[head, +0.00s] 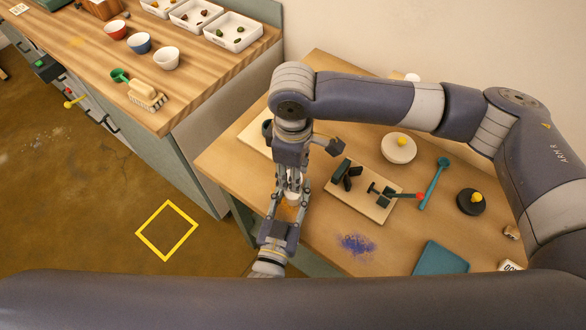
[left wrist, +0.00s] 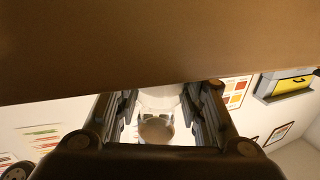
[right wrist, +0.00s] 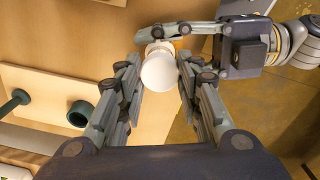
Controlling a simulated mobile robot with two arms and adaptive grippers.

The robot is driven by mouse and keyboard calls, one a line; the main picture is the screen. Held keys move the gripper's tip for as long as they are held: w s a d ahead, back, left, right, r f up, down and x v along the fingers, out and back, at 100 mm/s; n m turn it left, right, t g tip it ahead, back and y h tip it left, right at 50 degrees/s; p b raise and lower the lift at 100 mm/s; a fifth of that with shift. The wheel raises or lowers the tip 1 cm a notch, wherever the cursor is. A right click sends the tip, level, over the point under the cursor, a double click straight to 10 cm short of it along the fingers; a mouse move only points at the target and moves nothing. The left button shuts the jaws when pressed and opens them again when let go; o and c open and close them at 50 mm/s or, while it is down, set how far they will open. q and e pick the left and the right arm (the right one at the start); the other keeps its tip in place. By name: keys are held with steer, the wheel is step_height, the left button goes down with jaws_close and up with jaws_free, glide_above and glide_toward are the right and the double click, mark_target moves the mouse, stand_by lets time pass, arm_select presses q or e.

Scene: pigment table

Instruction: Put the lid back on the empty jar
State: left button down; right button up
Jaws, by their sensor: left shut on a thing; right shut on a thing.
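My right gripper (head: 291,184) reaches down over the table's left edge and is shut on a white round lid (right wrist: 159,72). My left gripper (head: 286,207) comes up from the bottom of the head view and is shut on a pale jar (left wrist: 156,131). The lid and the jar are close together between the two grippers, clear of the tabletop. In the right wrist view, the left gripper (right wrist: 160,38) lies just beyond the lid. The fingers hide much of the jar, and I cannot tell whether the lid touches its rim.
A board (head: 345,200) with dark tools lies to the right. Beyond it are a cream round piece (head: 398,150), a teal tool (head: 434,184) and a black weight (head: 470,203). Blue powder (head: 356,244) and a teal slab (head: 441,259) are nearer. A wooden counter (head: 205,75) stands left.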

steer(key=shift+f, duration=0.8)
steer(key=shift+f, duration=0.6)
